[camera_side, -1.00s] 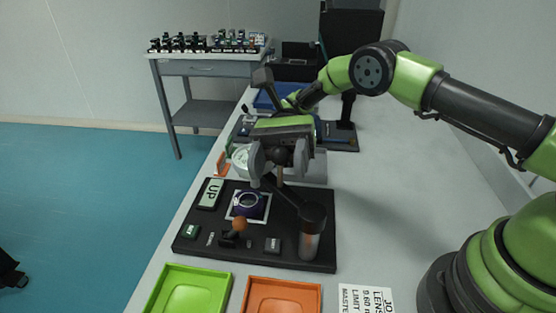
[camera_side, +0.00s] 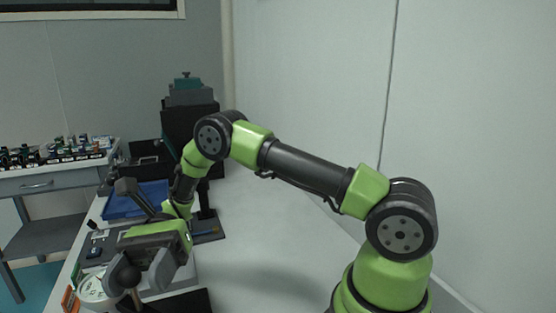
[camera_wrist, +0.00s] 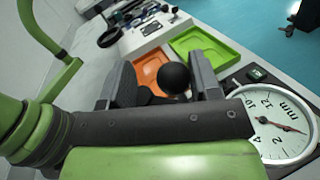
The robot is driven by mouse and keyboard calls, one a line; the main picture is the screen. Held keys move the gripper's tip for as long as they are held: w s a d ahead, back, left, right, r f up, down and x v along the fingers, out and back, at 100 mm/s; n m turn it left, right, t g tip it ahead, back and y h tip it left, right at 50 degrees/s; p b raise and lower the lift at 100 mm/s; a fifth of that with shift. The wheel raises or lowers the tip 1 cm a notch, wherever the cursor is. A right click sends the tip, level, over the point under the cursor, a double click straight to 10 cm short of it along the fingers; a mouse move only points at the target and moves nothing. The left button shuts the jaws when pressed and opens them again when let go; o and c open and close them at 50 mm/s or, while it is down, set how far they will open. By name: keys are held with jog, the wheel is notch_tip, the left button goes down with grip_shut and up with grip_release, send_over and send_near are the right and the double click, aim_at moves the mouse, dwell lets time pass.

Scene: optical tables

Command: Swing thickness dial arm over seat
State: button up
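The dial arm's black ball knob (camera_wrist: 175,77) is between my gripper's fingers in the wrist view, closer to the right finger. My gripper (camera_wrist: 163,80) is spread around it and looks open. In the side view my gripper (camera_side: 140,274) is low at the left, with the knob (camera_side: 130,277) between its fingers. The round white dial (camera_wrist: 278,126) is right of the gripper in the wrist view. Its face is partly visible in the side view (camera_side: 95,289). The seat is not visible in either current view.
An orange tray (camera_wrist: 152,68) and a green tray (camera_wrist: 207,44) lie beyond the fingers in the wrist view. A blue tray (camera_side: 135,203) and a dark upright stand (camera_side: 206,205) are behind my gripper.

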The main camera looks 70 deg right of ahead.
jog(key=s+d+m+t+y, duration=0.1)
jog(key=s+d+m+t, duration=0.2)
jog(key=d+m+t, duration=0.65)
jog(key=s+r+n+t+h, duration=0.5)
jog(key=s+r+n+h, duration=0.8)
jog(key=n, duration=0.7)
jog(key=shift+d+r+n+h, duration=0.35)
jog(key=shift+r+h, duration=0.8)
jog(key=shift+h, duration=0.05)
